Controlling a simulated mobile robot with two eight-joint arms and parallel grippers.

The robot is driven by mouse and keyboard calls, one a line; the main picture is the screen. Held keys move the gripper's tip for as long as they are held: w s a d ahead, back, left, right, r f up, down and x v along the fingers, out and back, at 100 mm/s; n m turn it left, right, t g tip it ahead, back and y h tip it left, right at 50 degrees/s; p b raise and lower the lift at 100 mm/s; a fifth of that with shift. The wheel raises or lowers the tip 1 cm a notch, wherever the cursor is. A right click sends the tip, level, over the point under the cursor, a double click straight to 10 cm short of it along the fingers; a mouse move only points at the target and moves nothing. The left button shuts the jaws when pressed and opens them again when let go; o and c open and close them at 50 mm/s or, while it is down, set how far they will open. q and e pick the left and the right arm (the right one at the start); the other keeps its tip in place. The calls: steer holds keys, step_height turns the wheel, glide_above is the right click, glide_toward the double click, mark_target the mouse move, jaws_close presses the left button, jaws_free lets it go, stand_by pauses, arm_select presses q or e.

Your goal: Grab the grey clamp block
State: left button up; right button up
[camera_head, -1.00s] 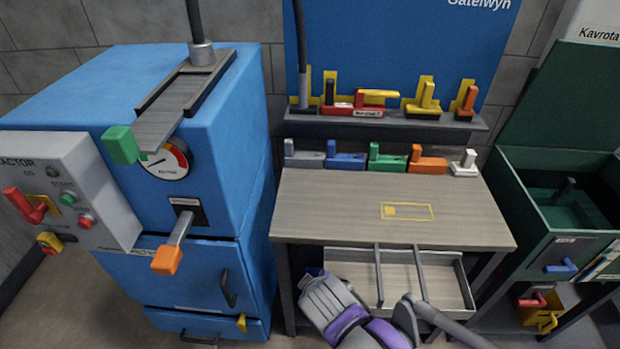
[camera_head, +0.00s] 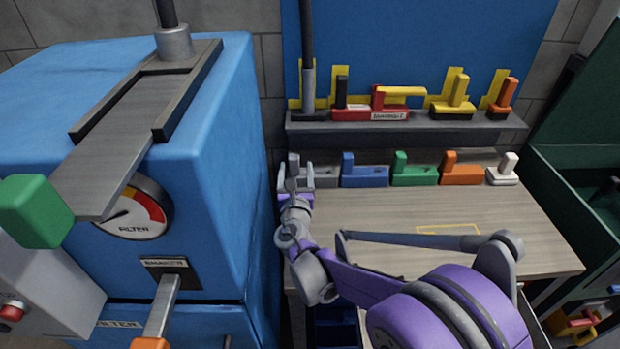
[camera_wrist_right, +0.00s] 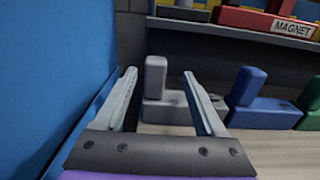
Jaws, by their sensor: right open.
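The grey clamp block (camera_head: 327,176) stands at the left end of the row at the back of the wooden workbench. In the head view my right gripper (camera_head: 295,172) is at its left part and hides some of it. In the right wrist view the block's upright post (camera_wrist_right: 155,78) shows between the two spread fingers of my right gripper (camera_wrist_right: 159,74), and its base (camera_wrist_right: 167,112) runs behind the right finger. The gripper is open. I cannot tell whether a finger touches the block. My left gripper is out of view.
Blue (camera_head: 364,174), green (camera_head: 412,174), orange (camera_head: 460,172) and white (camera_head: 503,172) blocks continue the row to the right. A shelf (camera_head: 400,127) with tools is above. The blue machine (camera_head: 225,150) stands close to the gripper's left. The bench's right front (camera_head: 540,258) is clear.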

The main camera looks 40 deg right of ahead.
steer(key=x, duration=0.7)
steer(key=shift+w+r, duration=0.1)
steer(key=shift+w, duration=0.3)
steer(key=shift+a, duration=0.1)
jaws_close()
stand_by(0.9)
